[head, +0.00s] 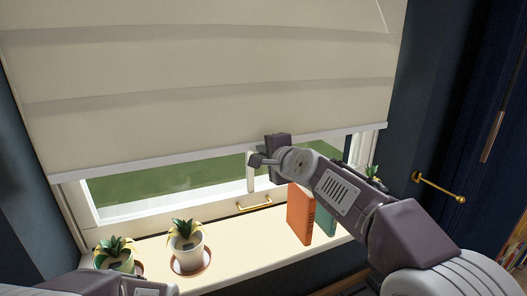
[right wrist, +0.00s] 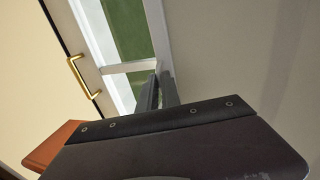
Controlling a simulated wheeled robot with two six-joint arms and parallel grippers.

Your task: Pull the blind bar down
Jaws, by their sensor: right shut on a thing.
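The cream fabric blind (head: 210,60) hangs over most of the window in the head view. The white blind bar (head: 150,163) runs along its lower edge, slightly tilted in the picture, a little above the window's lower frame. My right gripper (head: 256,160) is at the bar, right of its middle. In the right wrist view, the right gripper's fingers (right wrist: 162,88) close on the pale blind bar (right wrist: 157,28) at the blind's edge. The exact contact is partly hidden by the fingers. Part of my left arm shows at the lower left of the head view; its gripper is out of view.
Two potted plants (head: 187,247) (head: 116,257) stand on the sill (head: 225,262). An orange book (head: 300,212) and a green book (head: 325,219) stand below my right arm. A brass window handle (head: 254,204) is below the gripper. A brass wall hook (head: 438,186) is at right.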

